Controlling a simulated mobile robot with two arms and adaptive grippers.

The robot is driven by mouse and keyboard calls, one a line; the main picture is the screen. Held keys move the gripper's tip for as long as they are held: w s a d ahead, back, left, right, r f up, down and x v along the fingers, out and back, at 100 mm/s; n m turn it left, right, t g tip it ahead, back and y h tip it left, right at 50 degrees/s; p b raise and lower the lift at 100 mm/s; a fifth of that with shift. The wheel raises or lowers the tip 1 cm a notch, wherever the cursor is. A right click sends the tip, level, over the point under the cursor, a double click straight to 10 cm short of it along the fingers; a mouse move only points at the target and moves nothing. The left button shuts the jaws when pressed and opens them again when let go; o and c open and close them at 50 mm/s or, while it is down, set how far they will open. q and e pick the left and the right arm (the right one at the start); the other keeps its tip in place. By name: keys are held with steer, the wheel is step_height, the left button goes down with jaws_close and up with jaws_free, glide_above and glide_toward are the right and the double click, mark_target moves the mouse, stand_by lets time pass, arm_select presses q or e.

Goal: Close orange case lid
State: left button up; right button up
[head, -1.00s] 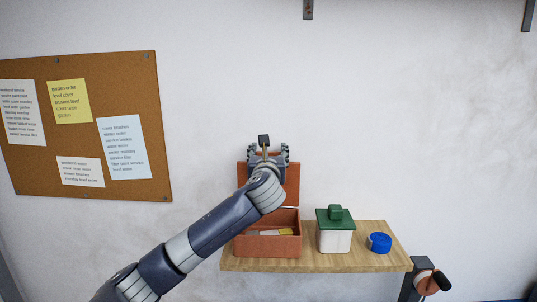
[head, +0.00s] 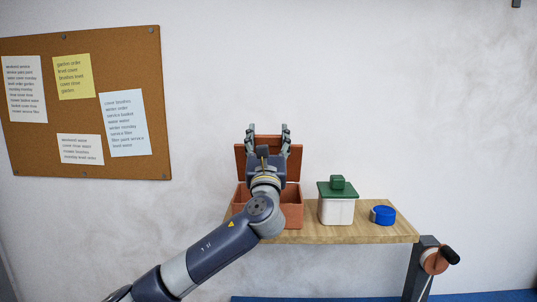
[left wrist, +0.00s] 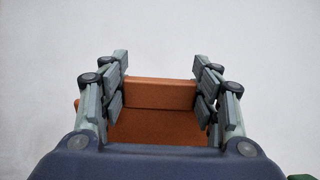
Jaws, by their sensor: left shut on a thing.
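The orange case (head: 291,214) stands on the left part of the wooden shelf, its lid (head: 294,166) raised at the back. My left gripper (head: 268,130) is in front of the lid, fingers pointing up at its upper part, and is shut on the lid. In the left wrist view the fingers (left wrist: 161,75) stand on either side of the orange lid (left wrist: 155,125). My wrist and forearm hide much of the case's front and inside. My right gripper is not in view.
A white tin with a green lid (head: 337,210) stands right of the case on the wooden shelf (head: 350,235), with a blue round tin (head: 383,215) further right. A clamp-like fitting (head: 436,262) is at the shelf's right end. A cork board (head: 90,110) hangs on the wall.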

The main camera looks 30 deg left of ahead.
arm_select(q)
steer(key=shift+s+d+f+t+y+b, duration=0.25)
steer(key=shift+s+d+f+t+b, duration=0.75)
steer(key=shift+f+b, duration=1.4)
steer(key=shift+s+d+f+t+y+b, duration=0.15)
steer(key=shift+s+d+f+b, duration=0.45)
steer(key=shift+s+f+b, duration=1.7)
steer(key=shift+s+d+f+t+y+b, duration=0.3)
steer(key=shift+s+d+f+t+b, duration=0.35)
steer(key=shift+f+b, duration=1.8)
steer(key=shift+w+d+r+b, duration=0.15)
steer(key=shift+r+b, duration=0.45)
steer(key=shift+b, duration=0.05)
steer(key=o, duration=1.5)
steer(key=shift+o, duration=0.2)
steer(key=shift+r, duration=0.1)
